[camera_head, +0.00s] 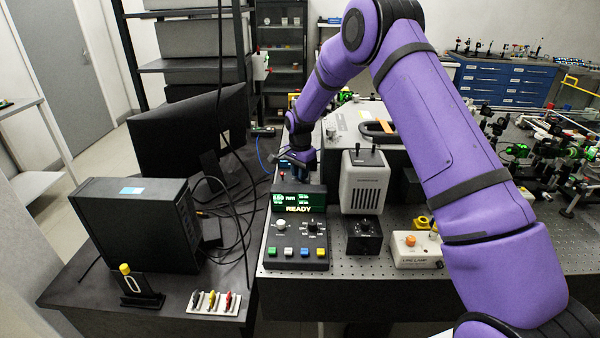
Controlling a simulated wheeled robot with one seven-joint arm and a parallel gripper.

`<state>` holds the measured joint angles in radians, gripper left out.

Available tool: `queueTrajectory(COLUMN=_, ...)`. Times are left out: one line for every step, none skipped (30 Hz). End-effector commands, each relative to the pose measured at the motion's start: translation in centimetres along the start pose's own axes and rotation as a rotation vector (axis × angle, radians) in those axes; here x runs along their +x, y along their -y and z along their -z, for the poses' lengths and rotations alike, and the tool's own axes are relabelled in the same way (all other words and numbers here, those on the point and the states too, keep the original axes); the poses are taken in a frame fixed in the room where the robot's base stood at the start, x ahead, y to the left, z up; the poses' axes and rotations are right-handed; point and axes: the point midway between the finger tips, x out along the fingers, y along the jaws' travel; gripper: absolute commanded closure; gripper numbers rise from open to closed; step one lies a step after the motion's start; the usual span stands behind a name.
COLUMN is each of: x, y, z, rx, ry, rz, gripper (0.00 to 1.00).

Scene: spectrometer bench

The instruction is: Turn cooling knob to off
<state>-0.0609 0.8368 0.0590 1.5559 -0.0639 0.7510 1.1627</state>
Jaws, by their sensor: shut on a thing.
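My gripper (299,159) is small and far off, behind the lit display of the control console. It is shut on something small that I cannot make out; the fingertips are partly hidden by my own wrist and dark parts. Just left of and below it are small red and blue parts (284,166). The console (296,255) has a green READY display (298,199), a pale knob (281,225), a black knob (312,226) and several coloured buttons. A black box with a dial (364,236) stands to its right. I cannot read which knob is for cooling.
A grey vented unit (364,182) stands right of the display. A white lamp box with an orange button (417,249) is further right. A black monitor (188,130) and computer tower (137,223) stand left, with loose cables between. Optics crowd the right bench.

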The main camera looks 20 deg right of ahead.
Motion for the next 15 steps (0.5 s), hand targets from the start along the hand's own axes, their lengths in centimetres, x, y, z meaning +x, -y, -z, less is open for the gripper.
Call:
queueTrajectory(x=-0.05, y=0.01, z=0.09, rx=-0.041, ry=-0.002, rz=0.001, gripper=1.0)
queueTrajectory(x=-0.05, y=0.01, z=0.09, rx=-0.07, ry=-0.002, rz=0.001, gripper=1.0)
queueTrajectory(x=-0.05, y=0.01, z=0.1, rx=-0.108, ry=-0.002, rz=0.001, gripper=1.0)
queueTrajectory(x=-0.05, y=0.01, z=0.1, rx=-0.136, ry=-0.002, rz=0.001, gripper=1.0)
queueTrajectory(x=-0.05, y=0.01, z=0.1, rx=-0.165, ry=-0.002, rz=0.001, gripper=1.0)
queueTrajectory(x=-0.05, y=0.01, z=0.11, rx=-0.202, ry=-0.002, rz=0.001, gripper=1.0)
queueTrajectory(x=-0.05, y=0.0, z=0.11, rx=-0.231, ry=-0.002, rz=0.001, gripper=1.0)
queueTrajectory(x=-0.05, y=0.0, z=0.12, rx=-0.259, ry=-0.002, rz=0.001, gripper=1.0)
queueTrajectory(x=-0.05, y=0.0, z=0.12, rx=-0.297, ry=-0.002, rz=0.001, gripper=1.0)
queueTrajectory(x=-0.05, y=0.0, z=0.12, rx=-0.326, ry=-0.002, rz=0.001, gripper=1.0)
queueTrajectory(x=-0.05, y=0.0, z=0.12, rx=-0.354, ry=-0.002, rz=0.001, gripper=1.0)
queueTrajectory(x=-0.05, y=0.0, z=0.12, rx=-0.392, ry=-0.002, rz=0.001, gripper=1.0)
queueTrajectory(x=-0.05, y=0.01, z=0.11, rx=-0.421, ry=-0.002, rz=0.001, gripper=1.0)
queueTrajectory(x=-0.05, y=0.01, z=0.11, rx=-0.45, ry=-0.002, rz=0.001, gripper=1.0)
queueTrajectory(x=-0.05, y=0.01, z=0.1, rx=-0.488, ry=-0.002, rz=0.001, gripper=1.0)
